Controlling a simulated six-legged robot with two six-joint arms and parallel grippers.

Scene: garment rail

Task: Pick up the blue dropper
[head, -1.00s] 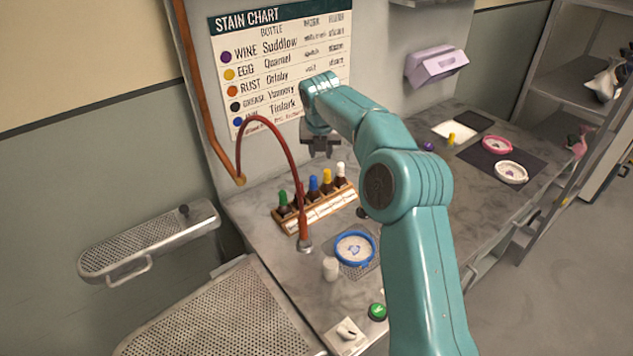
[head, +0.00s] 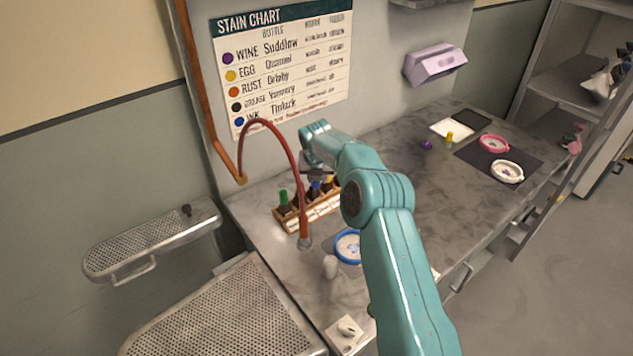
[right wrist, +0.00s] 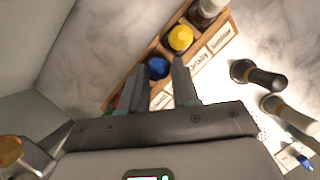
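The blue dropper (head: 315,187) stands in a wooden bottle rack (head: 287,223), partly hidden by my right gripper (head: 318,172). In the right wrist view the round blue dropper cap (right wrist: 157,68) shows between the two fingertips of my right gripper (right wrist: 160,66). The fingers are open, one on each side of the cap in the picture; whether they touch it I cannot tell. My left gripper is not in view.
A green dropper (head: 283,197) and a yellow dropper (right wrist: 181,38) share the rack. A red hose (head: 291,150) arches in front of it. A blue-rimmed hoop (head: 337,248) lies nearer. A stain chart (head: 285,65) hangs behind.

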